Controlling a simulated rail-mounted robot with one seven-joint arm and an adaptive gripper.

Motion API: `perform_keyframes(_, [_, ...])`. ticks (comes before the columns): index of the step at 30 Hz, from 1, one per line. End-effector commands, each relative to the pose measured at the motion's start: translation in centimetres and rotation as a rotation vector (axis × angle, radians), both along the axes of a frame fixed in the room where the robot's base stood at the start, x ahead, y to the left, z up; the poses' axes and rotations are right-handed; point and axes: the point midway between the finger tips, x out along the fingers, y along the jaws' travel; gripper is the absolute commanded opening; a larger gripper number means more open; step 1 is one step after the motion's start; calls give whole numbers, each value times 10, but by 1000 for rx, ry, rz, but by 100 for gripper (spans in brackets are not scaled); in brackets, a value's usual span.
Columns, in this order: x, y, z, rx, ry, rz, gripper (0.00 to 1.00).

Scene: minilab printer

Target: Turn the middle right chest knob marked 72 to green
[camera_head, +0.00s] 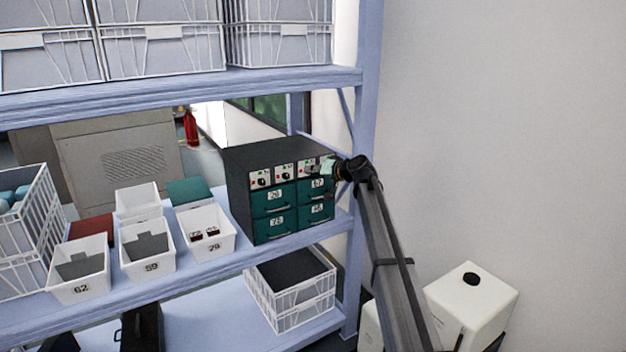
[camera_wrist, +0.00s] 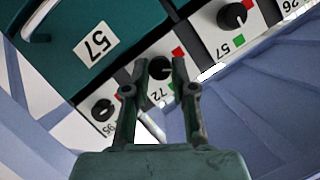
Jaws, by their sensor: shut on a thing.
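The dark chest (camera_head: 238,185) with green drawers stands on the shelf in the head view, a row of small knobs along its top front. The knob marked 72 (camera_wrist: 159,69) is a round black knob on a white plate in the wrist view. My gripper (camera_wrist: 160,76) is shut on this knob, one finger on each side. In the head view my gripper (camera_head: 326,168) is at the chest's upper right front and hides the knobs there.
Neighbouring knobs are marked 57 (camera_wrist: 232,16) and 95 (camera_wrist: 103,110), close on both sides of my fingers. A green drawer marked 57 (camera_wrist: 65,50) has a protruding handle. A blue shelf post (camera_head: 364,120) stands close to my arm. White bins (camera_head: 147,262) stand left of the chest.

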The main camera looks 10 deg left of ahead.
Motion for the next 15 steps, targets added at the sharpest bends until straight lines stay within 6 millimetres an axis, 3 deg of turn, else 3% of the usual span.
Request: perform_keyframes(15, [3,-2,-6,389,304,-1,0])
